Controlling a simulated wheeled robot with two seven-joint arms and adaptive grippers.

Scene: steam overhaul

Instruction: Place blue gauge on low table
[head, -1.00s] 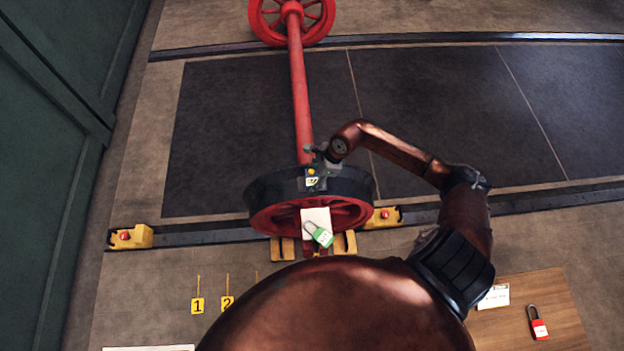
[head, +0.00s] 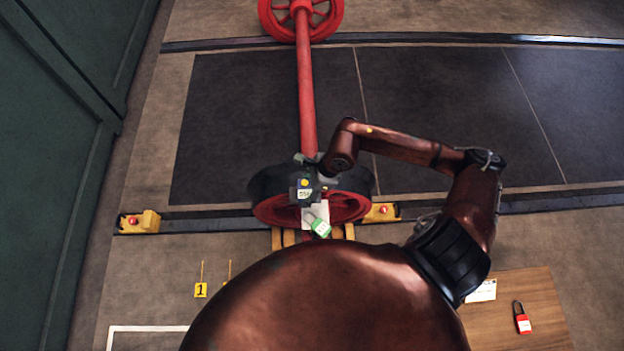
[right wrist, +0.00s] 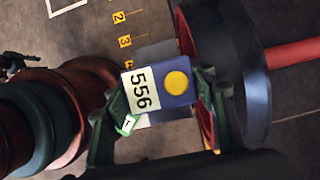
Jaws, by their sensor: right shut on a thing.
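The blue gauge (right wrist: 158,92) is a small blue block with a yellow dot and a white label reading 556. In the right wrist view it sits between the green fingers of my right gripper (right wrist: 160,108), which is shut on it. In the head view the gauge (head: 304,188) and my right gripper (head: 308,172) are above the near red wheel (head: 345,203); contact with the wheel cannot be told. A wooden tabletop (head: 540,315) is at the lower right; whether it is the low table I cannot tell.
A green padlock (head: 319,227) with a white card is at the near wheel. A red padlock (head: 522,322) and a white card (head: 482,290) lie on the wooden top. Yellow chocks (head: 140,222) stand by the rail. A red axle (head: 306,100) runs to the far wheel.

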